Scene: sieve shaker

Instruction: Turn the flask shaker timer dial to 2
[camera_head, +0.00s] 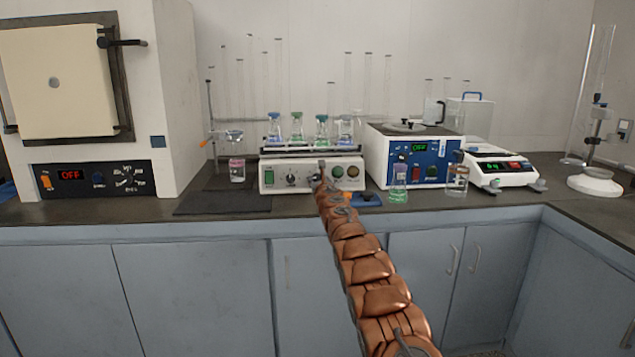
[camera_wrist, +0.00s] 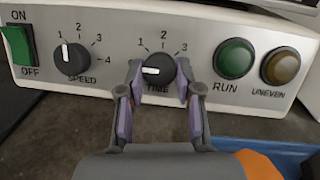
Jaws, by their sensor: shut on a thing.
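The flask shaker (camera_head: 275,187) is the white box with flasks on top, on the bench in the head view. In the wrist view its front panel (camera_wrist: 110,22) shows a black TIME dial (camera_wrist: 157,66) marked 1, 2 and 3. The dial's white pointer points left, a little below the 1 mark. My gripper (camera_wrist: 158,82) is shut on the dial, one finger at its left side and one at its right. In the head view my gripper (camera_head: 320,178) is at the panel's middle and largely covers the dial.
The SPEED dial (camera_wrist: 72,59) and green switch (camera_wrist: 20,46) are left of the TIME dial. The green RUN button (camera_wrist: 234,58) and amber UNEVEN button (camera_wrist: 281,65) are close on the right.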

